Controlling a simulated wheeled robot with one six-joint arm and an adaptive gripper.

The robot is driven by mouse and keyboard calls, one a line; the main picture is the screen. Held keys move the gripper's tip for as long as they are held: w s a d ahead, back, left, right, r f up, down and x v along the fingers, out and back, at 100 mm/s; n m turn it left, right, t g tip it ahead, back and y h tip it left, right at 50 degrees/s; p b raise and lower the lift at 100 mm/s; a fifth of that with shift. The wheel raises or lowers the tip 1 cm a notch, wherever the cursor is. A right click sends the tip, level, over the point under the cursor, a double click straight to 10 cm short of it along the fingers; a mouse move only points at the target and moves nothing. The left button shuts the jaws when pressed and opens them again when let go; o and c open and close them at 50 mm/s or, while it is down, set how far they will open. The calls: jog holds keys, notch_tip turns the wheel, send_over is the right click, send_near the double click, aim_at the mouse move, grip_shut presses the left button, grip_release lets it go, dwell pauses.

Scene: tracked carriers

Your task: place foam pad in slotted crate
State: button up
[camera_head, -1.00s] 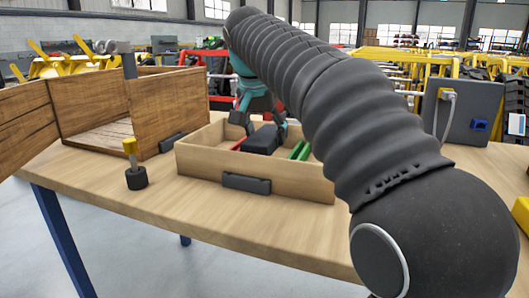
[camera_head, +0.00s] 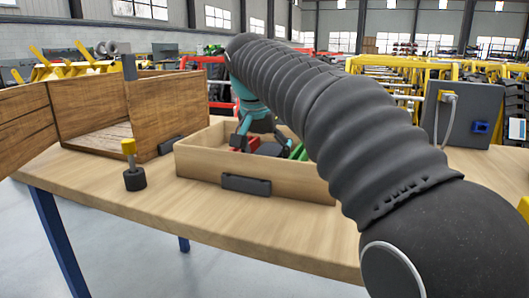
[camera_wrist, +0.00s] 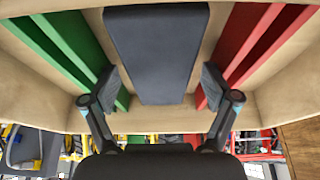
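The foam pad (camera_wrist: 155,55) is a dark grey block. In the wrist view it lies lengthwise between the green and red strips inside the open wooden crate (camera_head: 225,166). In the head view only a dark part of it (camera_head: 269,149) shows over the crate's front wall. My gripper (camera_wrist: 160,87) is open, with one finger on each side of the pad and a gap on both sides. In the head view my gripper (camera_head: 265,145) is low inside the crate. The pad's underside is hidden, so I cannot tell whether it lies flat on the floor.
Green strips (camera_wrist: 72,45) and red strips (camera_wrist: 250,45) run beside the pad. A taller wooden box (camera_head: 170,105) with an open side stands to the left. A yellow-handled tool (camera_head: 131,165) stands near the table's front edge. The table front (camera_head: 220,215) is clear.

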jog(key=shift+r, duration=0.1)
jog(key=p+v, duration=0.4)
jog(key=v, duration=0.8)
jog(key=shift+w, duration=0.1)
